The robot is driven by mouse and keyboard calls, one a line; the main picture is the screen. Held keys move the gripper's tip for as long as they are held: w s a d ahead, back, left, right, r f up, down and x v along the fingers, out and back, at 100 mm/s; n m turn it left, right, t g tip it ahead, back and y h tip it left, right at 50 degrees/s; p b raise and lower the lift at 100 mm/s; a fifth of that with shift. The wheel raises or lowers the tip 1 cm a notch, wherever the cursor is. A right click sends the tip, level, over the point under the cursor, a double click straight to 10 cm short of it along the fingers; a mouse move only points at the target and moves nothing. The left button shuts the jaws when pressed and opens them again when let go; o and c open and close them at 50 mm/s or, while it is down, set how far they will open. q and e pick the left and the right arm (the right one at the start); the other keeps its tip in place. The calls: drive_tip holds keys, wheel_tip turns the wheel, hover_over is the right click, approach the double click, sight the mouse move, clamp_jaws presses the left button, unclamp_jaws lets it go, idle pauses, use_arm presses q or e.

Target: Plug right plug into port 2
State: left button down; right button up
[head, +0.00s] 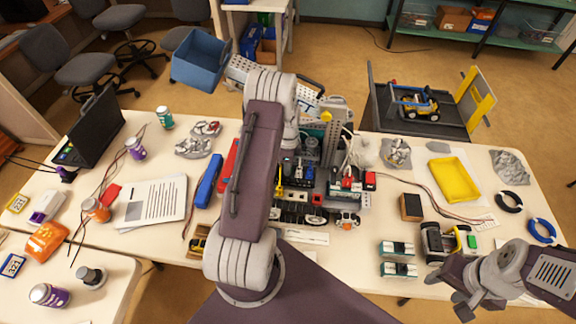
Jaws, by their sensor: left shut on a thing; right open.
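My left arm crosses the middle of the head view, its wrist over the robot machine (320,200) on the table. My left gripper (296,160) is largely hidden behind this arm and among the machine's parts. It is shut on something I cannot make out. My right gripper (472,298) is open and empty at the lower right, near the table's front edge. A red connector-like piece (370,178) is at the machine's right side, with thin cables (430,205) running right from there. I cannot tell which piece is the right plug, nor which opening is port 2.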

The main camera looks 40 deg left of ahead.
use_arm(q)
drive_tip(key=shift+s+f+b, duration=0.1)
drive_tip(key=shift+f+b, duration=0.45)
drive_tip(key=shift+f, duration=0.35)
idle(1.3)
drive_tip(key=c, duration=1.1)
unclamp_jaws()
drive_tip(key=shift+r+p, duration=2.35)
drive_tip(key=shift+r, duration=0.7)
